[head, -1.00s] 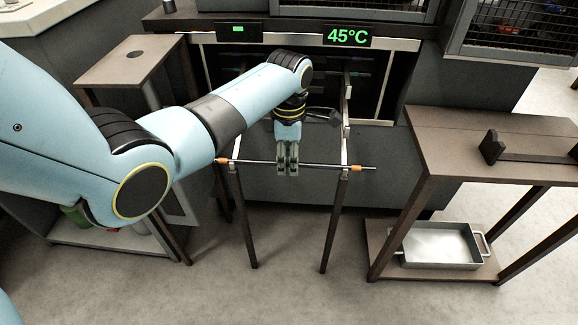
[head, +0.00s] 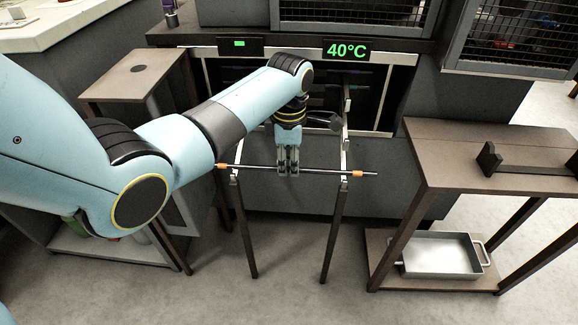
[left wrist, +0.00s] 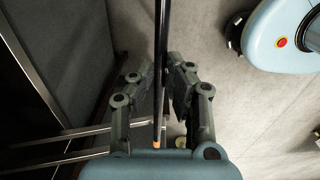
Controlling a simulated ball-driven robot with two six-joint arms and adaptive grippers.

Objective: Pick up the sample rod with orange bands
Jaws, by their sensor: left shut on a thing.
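The sample rod with orange bands (head: 325,170) is a long, thin dark bar with an orange band near each end. In the head view it lies across the front ends of two metal rails (head: 345,152). I cannot tell whether it touches them or is just above. My left gripper (head: 288,172) points down and is shut on the rod near its middle. In the left wrist view, the rod (left wrist: 161,45) runs between the fingers of my left gripper (left wrist: 167,75), with a bit of orange at its lower end. My right gripper is not in view.
Behind the rails is an open dark chamber with a display (head: 346,50) reading 40°C. A brown table (head: 440,150) with a notched holder (head: 490,160) stands at the right, a metal tray (head: 440,255) on its lower shelf. A small brown stand (head: 115,85) is at left.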

